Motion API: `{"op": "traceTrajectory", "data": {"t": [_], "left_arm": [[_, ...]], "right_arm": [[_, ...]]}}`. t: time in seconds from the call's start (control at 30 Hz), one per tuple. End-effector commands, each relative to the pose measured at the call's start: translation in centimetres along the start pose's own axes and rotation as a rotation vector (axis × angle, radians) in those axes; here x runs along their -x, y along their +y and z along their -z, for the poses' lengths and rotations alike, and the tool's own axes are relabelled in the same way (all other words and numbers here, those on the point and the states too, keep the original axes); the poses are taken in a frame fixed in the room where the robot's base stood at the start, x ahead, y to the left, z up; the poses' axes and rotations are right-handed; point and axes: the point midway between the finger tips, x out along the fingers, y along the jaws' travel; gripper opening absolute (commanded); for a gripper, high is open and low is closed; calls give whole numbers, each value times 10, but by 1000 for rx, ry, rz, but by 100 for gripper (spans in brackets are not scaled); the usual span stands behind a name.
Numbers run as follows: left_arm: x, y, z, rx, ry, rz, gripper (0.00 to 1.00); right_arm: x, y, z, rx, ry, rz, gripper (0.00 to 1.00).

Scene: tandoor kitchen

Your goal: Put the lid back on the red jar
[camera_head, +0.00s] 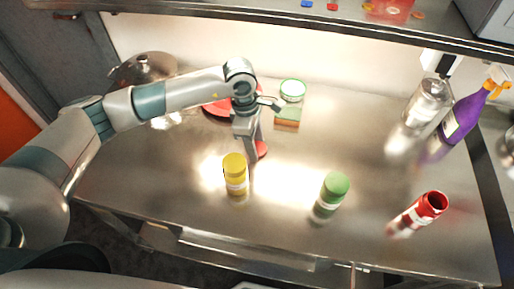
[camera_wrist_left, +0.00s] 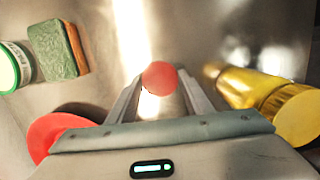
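The red jar (camera_head: 434,204) stands open-topped at the right of the steel counter in the head view. Its lid, a small red disc (camera_head: 262,149), is near the counter's middle. My left gripper (camera_head: 252,155) points down at it. In the left wrist view the lid (camera_wrist_left: 160,77) lies between the tips of my left gripper (camera_wrist_left: 160,80), one finger on each side. The gap is about the lid's width, and I cannot tell whether the fingers press on it. The arm partly hides the lid in the head view. My right gripper is not in view.
A yellow-lidded jar (camera_head: 235,172) stands close to my left gripper, and a green-lidded jar (camera_head: 333,190) stands between it and the red jar. A sponge (camera_head: 287,116), a white-green tub (camera_head: 292,91) and a red plate (camera_head: 214,108) are behind. A purple spray bottle (camera_head: 462,119) stands back right.

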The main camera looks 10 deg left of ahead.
Motion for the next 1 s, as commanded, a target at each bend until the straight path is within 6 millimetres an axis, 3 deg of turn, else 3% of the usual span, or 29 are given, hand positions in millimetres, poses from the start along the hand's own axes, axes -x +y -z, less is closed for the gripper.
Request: {"op": "traceTrajectory", "data": {"t": [0.03, 0.1, 0.57, 0.77, 0.93, 1.0], "left_arm": [[0, 0, 0, 0, 0, 0, 33], [0, 0, 0, 0, 0, 0, 24], [2, 0, 0, 0, 0, -1, 24], [13, 1, -2, -1, -1, -3, 24], [34, 1, -5, -3, 0, -6, 24], [29, -15, -14, -7, -2, 0, 24]], "right_arm": [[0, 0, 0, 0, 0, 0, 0], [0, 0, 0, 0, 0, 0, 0], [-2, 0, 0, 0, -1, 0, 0], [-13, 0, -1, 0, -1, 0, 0], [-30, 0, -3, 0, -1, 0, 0], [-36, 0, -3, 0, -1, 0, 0]]}}
